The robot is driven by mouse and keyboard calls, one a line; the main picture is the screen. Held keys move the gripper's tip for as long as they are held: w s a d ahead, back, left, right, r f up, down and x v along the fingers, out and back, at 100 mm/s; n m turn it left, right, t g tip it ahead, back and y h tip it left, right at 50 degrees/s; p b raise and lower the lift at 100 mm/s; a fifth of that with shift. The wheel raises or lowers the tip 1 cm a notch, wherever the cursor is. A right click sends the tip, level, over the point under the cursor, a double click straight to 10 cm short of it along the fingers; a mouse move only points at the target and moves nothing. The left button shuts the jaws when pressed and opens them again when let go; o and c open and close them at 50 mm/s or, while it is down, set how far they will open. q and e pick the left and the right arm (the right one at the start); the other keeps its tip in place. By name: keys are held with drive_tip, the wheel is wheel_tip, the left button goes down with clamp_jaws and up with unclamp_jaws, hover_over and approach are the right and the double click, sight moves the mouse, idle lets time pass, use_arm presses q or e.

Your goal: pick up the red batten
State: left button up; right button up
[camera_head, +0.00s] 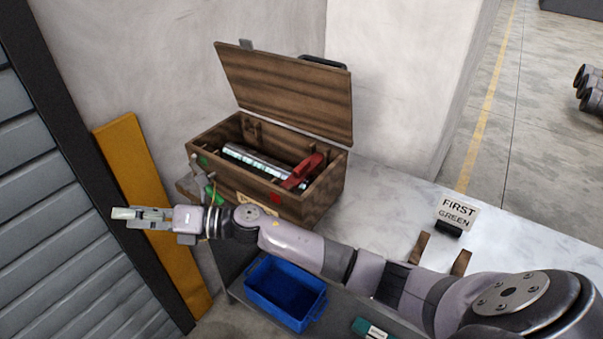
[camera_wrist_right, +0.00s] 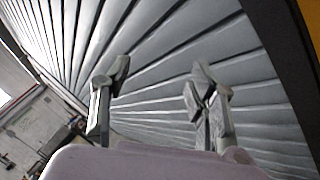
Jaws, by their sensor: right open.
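A red piece (camera_head: 304,172), which looks like the red batten, lies tilted inside the open wooden chest (camera_head: 322,196), near its right end. A shiny grey cylinder (camera_head: 252,160) lies beside it, to its left. The red piece's lower part is hidden by the chest's front wall. My right gripper (camera_head: 128,216) is left of the chest and well apart from it, pointing left toward the grey slatted shutter. In the right wrist view its two fingers (camera_wrist_right: 160,85) are spread with nothing between them. My left gripper is not in view.
The chest's lid (camera_head: 290,90) stands open behind it. A blue bin (camera_head: 285,290) sits lower down in front. A yellow board (camera_head: 145,185) leans by the slatted shutter (camera_head: 50,200). A "FIRST GREEN" card (camera_head: 457,212) stands on the pale worktop (camera_head: 385,210), which has free room right of the chest.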

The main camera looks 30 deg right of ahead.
drive_tip(key=s+a+r+n+g, duration=0.2)
drive_tip(key=n+g, duration=0.3)
drive_tip(key=n, duration=0.3)
drive_tip(key=n+g+h, duration=0.3)
drive_tip(key=n+h, duration=1)
drive_tip(key=h, duration=0.8)
approach(302, 165)
drive_tip(key=p+x, duration=0.1)
drive_tip(key=x, duration=0.4)
drive_tip(key=shift+a+p, duration=0.15)
drive_tip(key=shift+p, duration=0.15)
drive_tip(key=p+x, duration=0.2)
drive_tip(key=x, duration=0.3)
drive_tip(key=shift+r, duration=0.1)
drive_tip(key=shift+d+f, duration=0.25)
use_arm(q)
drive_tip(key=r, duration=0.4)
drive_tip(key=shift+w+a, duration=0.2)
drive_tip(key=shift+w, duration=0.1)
